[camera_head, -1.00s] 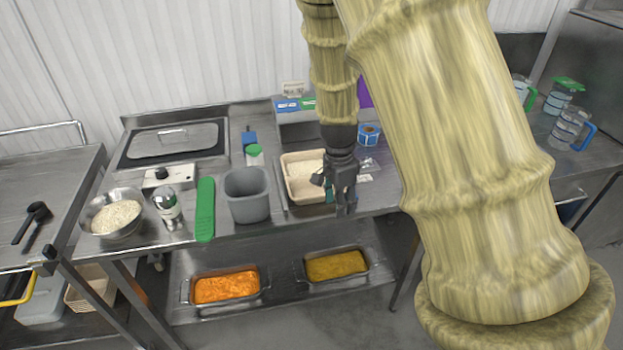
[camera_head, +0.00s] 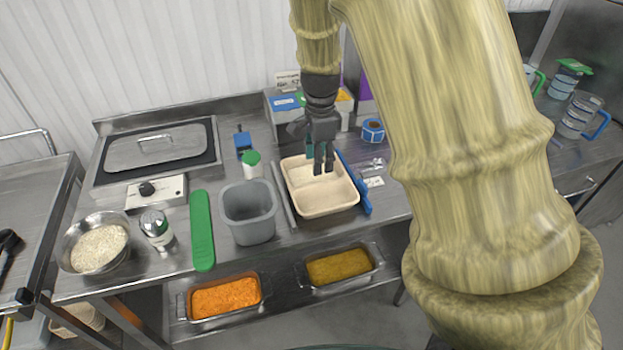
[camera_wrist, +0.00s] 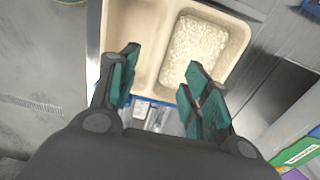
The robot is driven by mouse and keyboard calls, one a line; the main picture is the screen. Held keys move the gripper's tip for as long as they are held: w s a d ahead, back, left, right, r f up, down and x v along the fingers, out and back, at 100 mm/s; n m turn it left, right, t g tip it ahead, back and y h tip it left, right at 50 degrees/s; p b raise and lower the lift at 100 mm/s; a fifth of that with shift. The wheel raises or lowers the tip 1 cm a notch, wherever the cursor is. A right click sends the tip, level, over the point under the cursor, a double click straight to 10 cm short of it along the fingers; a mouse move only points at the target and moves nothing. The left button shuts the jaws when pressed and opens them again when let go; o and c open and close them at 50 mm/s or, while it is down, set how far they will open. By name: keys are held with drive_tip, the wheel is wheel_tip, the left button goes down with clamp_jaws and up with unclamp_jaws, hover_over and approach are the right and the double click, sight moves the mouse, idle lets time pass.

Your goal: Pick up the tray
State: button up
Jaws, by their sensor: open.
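The tray (camera_head: 328,200) is a shallow beige tray with compartments, lying on the steel table. In the wrist view the tray (camera_wrist: 138,25) shows white rice (camera_wrist: 197,50) in one compartment and a bare compartment beside it. My gripper (camera_head: 319,165) points down at the far part of the tray in the head view and hides some of it. In the wrist view my gripper (camera_wrist: 162,62) has its two teal-padded fingers spread, with the tray's edge between and beyond them. I cannot tell whether a finger touches the tray.
Boxes (camera_head: 290,112) and a blue roll (camera_head: 373,130) stand behind. Food pans (camera_head: 338,267) sit on the shelf below.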

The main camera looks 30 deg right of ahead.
sight(320, 183)
drive_tip(key=shift+s+f, duration=0.1)
drive_tip(key=shift+f, duration=0.35)
wheel_tip(320, 183, down, 4)
drive_tip(key=shift+a+p, duration=0.1)
drive_tip(key=shift+p, duration=0.4)
drive_tip(key=shift+s+f, duration=0.1)
drive_tip(key=shift+s, duration=0.05)
drive_tip(key=shift+f+p, duration=0.3)
drive_tip(key=shift+p, duration=0.15)
drive_tip(key=f, duration=0.1)
drive_tip(key=f+p, duration=0.1)
drive_tip(key=f, duration=0.1)
drive_tip(key=shift+w+d, duration=0.2)
drive_tip(key=shift+d, duration=0.2)
drive_tip(key=shift+f, duration=0.7)
drive_tip(key=shift+c, duration=0.2)
clamp_jaws()
